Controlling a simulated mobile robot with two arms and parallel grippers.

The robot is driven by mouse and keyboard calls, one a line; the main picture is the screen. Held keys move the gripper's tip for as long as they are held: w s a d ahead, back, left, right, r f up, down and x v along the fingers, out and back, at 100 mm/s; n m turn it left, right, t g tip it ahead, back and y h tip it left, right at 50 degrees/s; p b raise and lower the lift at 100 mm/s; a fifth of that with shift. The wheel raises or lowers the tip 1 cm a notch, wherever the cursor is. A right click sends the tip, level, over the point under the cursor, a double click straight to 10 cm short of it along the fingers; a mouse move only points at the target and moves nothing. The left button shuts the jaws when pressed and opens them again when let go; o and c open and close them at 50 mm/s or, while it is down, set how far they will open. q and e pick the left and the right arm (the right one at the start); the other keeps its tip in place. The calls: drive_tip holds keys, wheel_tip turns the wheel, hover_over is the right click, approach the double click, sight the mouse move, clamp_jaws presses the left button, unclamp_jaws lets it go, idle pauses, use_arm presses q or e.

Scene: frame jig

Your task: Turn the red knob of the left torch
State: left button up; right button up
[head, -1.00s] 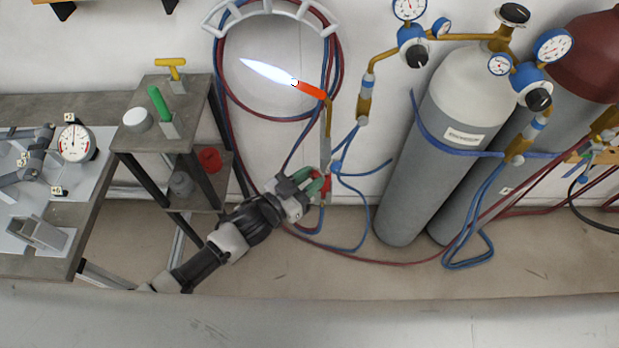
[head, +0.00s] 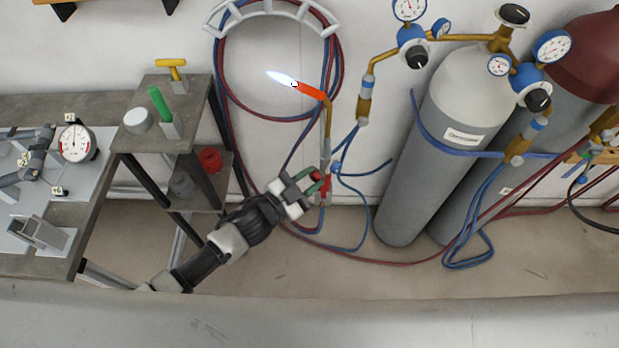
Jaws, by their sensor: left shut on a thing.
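The left torch (head: 327,125) stands upright against the wall, with a brass neck and a glowing orange tip (head: 312,91). A short white-blue flame (head: 281,77) points left from the tip. Its red knob (head: 317,175) is low on the torch body and shows between the fingers of my left gripper (head: 312,183). The gripper has greenish pads and is shut on the knob, which it partly covers. A blue knob (head: 336,167) sits on the torch's right side. My right gripper is not in view.
Blue and red hoses hang in loops from a white wall rack (head: 270,8) and trail over the floor. A grey gas cylinder (head: 430,150) with gauges stands to the right. A metal table (head: 90,222) and a small shelf stand to the left.

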use_arm(q)
drive_tip(key=m, duration=0.3)
drive_tip(key=shift+m, duration=1.8)
drive_tip(key=o, duration=0.9)
drive_tip(key=shift+a, duration=0.1)
